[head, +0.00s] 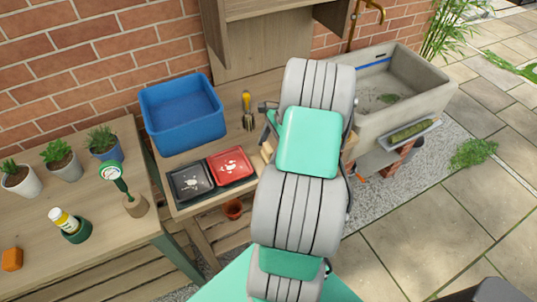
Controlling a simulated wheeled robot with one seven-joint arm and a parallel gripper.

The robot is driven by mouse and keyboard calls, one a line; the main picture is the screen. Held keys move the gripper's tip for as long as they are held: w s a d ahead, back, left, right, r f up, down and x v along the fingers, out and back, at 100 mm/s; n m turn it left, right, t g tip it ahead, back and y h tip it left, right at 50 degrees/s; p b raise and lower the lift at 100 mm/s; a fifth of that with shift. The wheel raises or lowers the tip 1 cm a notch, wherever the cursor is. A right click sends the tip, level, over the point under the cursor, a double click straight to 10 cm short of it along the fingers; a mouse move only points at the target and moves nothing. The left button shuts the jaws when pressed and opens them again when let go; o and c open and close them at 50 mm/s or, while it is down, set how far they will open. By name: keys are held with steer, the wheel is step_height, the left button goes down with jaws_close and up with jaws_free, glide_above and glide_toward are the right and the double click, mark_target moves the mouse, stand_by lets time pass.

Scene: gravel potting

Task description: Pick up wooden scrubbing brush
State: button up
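My arm (294,215) rises through the middle of the view and covers the right part of the potting bench (185,158). My gripper's fingers are hidden behind the arm, so I cannot see whether they are open or hold anything. A small light wooden piece (267,152) shows at the arm's left edge on the bench. It may be part of the wooden scrubbing brush, but most of it is covered and I cannot tell. No other brush is clearly visible.
A blue bin (183,113), a black tray (191,182), a red tray (231,166) and a yellow-handled tool (247,108) occupy the bench. Potted plants (60,158) stand on the left table. A stone sink (395,90) and a tray with a green object (410,131) are at right.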

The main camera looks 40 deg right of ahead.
steer(key=c, duration=1.4)
steer(key=shift+r, duration=0.55)
steer(key=s+r, duration=0.8)
steer(key=s, duration=0.1)
steer(key=s+r, duration=0.4)
steer(key=s, duration=0.1)
steer(key=shift+b, duration=0.3)
steer(key=o, duration=0.9)
steer(key=c, duration=0.7)
